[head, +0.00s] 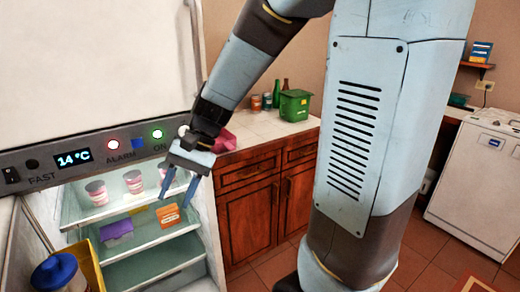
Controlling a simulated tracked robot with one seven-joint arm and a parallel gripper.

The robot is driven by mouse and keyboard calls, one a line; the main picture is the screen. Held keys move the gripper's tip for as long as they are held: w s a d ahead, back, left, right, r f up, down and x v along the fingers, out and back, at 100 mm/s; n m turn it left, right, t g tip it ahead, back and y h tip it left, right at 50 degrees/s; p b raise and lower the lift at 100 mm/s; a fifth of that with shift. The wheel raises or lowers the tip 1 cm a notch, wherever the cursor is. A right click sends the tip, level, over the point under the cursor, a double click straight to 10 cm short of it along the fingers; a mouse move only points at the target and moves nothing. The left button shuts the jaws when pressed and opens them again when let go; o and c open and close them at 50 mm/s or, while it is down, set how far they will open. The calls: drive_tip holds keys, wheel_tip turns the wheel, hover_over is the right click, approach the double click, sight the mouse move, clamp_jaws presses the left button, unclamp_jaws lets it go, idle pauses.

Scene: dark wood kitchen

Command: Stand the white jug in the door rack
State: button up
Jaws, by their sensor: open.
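A blue-lidded container (62,276) at the lower left appears to be the white jug. Only its blue lid and a little of its pale body show; the bottom edge of the view cuts off the rest. It appears upright within the yellow door rack (91,264), whose base is out of view. My gripper (174,202) points down in front of the open fridge, its two blue fingers apart with nothing between them. It is to the right of the jug and higher in the picture, clear of it.
Fridge shelves (150,238) hold several pink-and-white tubs (133,181), a purple box (117,232) and an orange box (168,215). A control panel (95,155) runs above them. A counter (262,128) with a green bin (295,105) stands behind. My arm hides part of the middle.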

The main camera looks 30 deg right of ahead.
drive_tip(key=s+d+r+n+t+h, duration=0.1)
drive_tip(key=s+d+r+t+h, duration=0.2)
drive_tip(key=d, duration=0.5)
drive_tip(key=s+d+r+n+t+h, duration=0.2)
drive_tip(key=s+d+r+t+h, duration=0.1)
drive_tip(key=d, duration=0.5)
wheel_tip(320, 180, up, 4)
drive_tip(key=shift+s+d+f+n+t+h, duration=0.2)
drive_tip(key=shift+s+n+t+h, duration=0.15)
drive_tip(key=shift+s+t, duration=0.65)
drive_tip(key=shift+w+d, duration=0.1)
drive_tip(key=shift+w, duration=0.2)
